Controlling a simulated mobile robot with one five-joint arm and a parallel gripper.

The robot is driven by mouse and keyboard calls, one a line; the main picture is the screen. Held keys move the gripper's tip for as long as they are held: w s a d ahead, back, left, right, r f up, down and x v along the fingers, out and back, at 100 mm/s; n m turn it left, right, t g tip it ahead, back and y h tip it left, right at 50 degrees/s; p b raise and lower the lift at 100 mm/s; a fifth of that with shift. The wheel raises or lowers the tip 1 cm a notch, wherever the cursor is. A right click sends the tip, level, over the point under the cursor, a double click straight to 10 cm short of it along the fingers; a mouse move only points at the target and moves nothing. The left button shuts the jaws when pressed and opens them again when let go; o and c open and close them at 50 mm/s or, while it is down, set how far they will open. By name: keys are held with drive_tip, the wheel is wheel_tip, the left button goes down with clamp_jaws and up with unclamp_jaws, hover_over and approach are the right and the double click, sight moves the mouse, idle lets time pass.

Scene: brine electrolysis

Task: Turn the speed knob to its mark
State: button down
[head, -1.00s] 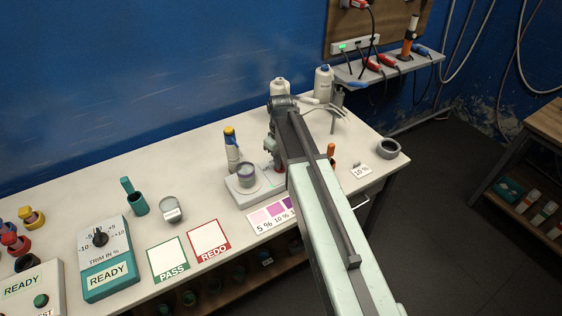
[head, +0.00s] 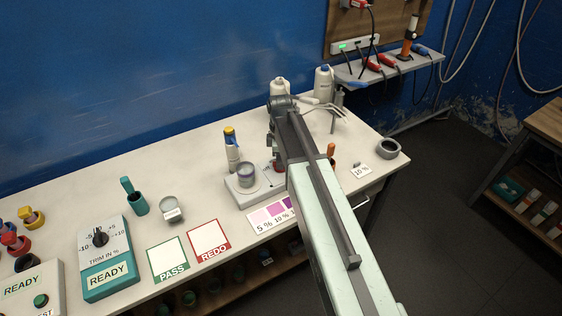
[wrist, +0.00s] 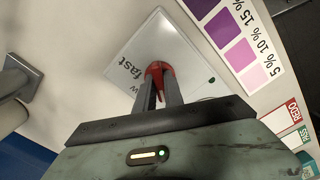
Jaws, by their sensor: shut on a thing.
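The red speed knob (wrist: 158,70) sits on the pale stirrer plate (wrist: 185,50), beside the printed word "fast". My gripper (wrist: 158,88) is shut on it, one finger on each side, and the fingers hide part of the knob. The mark that the knob points to cannot be made out. In the head view the stirrer plate (head: 237,196) stands on the table with a small grey cup (head: 246,174) on it. My gripper (head: 276,158) is at its right end, largely hidden by my arm, with a bit of red at its tips.
A colour chart (head: 268,215) lies in front of the plate. A bottle with a yellow and blue top (head: 231,150) stands behind it. White bottles (head: 323,82) and a stand with grey prongs are further back. PASS (head: 168,260) and REDO (head: 209,240) cards lie to the left.

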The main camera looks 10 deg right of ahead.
drive_tip(key=shift+w+d+n, duration=0.15)
drive_tip(key=shift+n, duration=0.15)
idle(0.4)
drive_tip(key=c, duration=1.4)
unclamp_jaws()
drive_tip(key=shift+c, duration=0.2)
drive_tip(key=shift+r, duration=0.1)
wheel_tip(320, 180, up, 8)
drive_tip(key=p, duration=0.8)
drive_tip(key=shift+f, duration=0.25)
